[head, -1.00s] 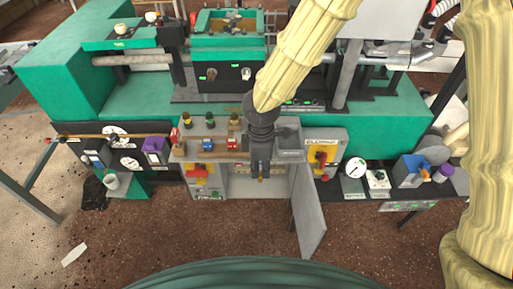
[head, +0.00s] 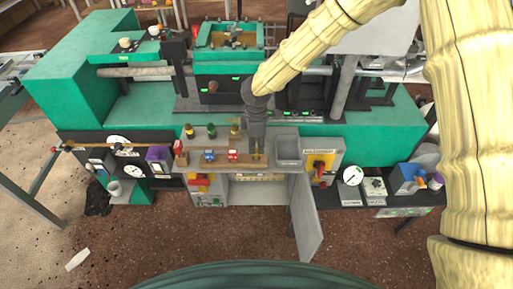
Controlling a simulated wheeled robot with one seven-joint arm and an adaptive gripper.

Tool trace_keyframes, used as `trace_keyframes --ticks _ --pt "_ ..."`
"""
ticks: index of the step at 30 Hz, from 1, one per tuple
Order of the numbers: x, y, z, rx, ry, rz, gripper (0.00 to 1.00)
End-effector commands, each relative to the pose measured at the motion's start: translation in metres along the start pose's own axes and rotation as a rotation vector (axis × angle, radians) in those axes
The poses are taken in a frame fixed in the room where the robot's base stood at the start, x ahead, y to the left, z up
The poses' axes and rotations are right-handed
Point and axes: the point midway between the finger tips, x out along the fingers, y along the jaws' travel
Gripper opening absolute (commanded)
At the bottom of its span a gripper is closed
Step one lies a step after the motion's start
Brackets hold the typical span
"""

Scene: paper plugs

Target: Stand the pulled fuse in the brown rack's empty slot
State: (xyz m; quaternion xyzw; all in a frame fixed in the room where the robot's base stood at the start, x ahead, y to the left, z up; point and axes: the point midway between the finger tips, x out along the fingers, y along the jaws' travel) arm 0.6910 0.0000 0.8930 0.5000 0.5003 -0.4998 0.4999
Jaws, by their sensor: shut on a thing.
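The brown rack (head: 221,161) runs along the front of the grey cabinet's top. A blue fuse (head: 209,155) and a red fuse (head: 233,155) stand in it, and another red piece (head: 178,147) is at its left end. My gripper (head: 257,156) points down at the rack's right end, right of the red fuse. It is shut on the pulled fuse, which is mostly hidden; only a small tan bit shows at the fingertips. I cannot tell whether the fuse touches the rack. The empty slot is not clearly visible.
Several knobbed pieces, including a green one (head: 211,131), stand behind the rack. A grey tray (head: 288,150) lies right of my gripper. The cabinet below is open, its door (head: 306,220) swung forward. A yellow switch panel (head: 322,165) is at the right.

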Motion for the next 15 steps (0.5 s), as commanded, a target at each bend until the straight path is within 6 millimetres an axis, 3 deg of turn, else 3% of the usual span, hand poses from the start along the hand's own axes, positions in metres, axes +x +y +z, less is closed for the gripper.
trace_keyframes --ticks 15 --pt "0.035 0.006 0.000 0.000 0.000 0.000 0.00"
